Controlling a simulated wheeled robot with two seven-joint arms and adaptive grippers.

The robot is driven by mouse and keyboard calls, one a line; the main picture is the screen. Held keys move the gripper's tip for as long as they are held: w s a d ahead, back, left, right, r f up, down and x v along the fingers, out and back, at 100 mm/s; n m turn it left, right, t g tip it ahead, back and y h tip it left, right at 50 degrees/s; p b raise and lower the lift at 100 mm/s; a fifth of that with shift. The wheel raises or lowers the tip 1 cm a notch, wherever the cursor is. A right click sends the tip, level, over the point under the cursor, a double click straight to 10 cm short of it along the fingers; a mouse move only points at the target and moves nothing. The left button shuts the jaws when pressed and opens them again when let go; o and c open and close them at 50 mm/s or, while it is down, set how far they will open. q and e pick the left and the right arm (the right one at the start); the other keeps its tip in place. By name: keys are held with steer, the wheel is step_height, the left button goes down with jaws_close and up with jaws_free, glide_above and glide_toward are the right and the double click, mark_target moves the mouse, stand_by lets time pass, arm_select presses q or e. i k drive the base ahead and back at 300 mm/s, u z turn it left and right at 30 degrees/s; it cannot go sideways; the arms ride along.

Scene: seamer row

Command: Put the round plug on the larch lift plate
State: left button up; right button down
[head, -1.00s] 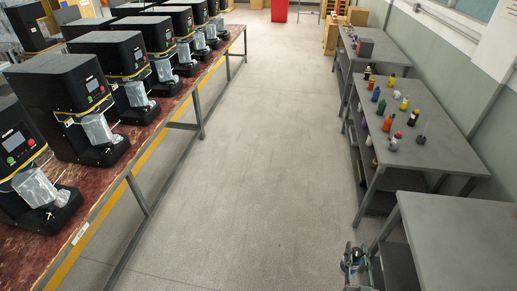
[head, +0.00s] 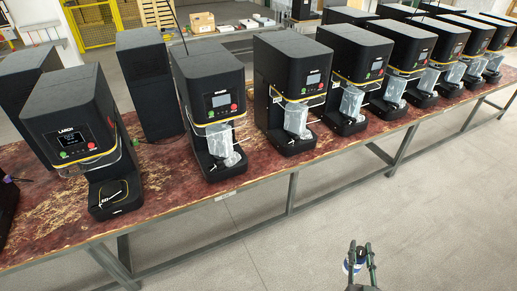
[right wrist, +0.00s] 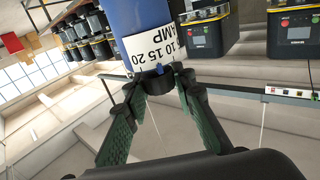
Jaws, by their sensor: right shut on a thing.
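The round plug (right wrist: 120,18) is a blue cylinder with a white band printed "10 15 20" and "AMP". My right gripper (right wrist: 160,82) is shut on it in the right wrist view. In the head view my right gripper (head: 362,250) is low at the bottom right, over the floor, with the plug (head: 348,267) partly hidden by its fingers. The larch machine (head: 75,110), a black seamer with LARCH on its screen, stands at the left of the bench. Its lift plate (head: 112,189) is bare of any plug, far from my gripper. My left gripper is not in view.
A row of similar black seamers (head: 207,90) runs right along the red-brown bench (head: 160,166), with clear wrapped pieces at their fronts. Grey bench legs (head: 292,190) stand below its edge. The floor (head: 250,235) in front is clear.

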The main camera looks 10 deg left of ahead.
mark_target(111, 187)
steer(key=u, duration=0.9)
steer(key=i, duration=0.8)
steer(key=u, duration=1.6)
steer(key=i, duration=0.8)
steer(key=u, duration=0.45)
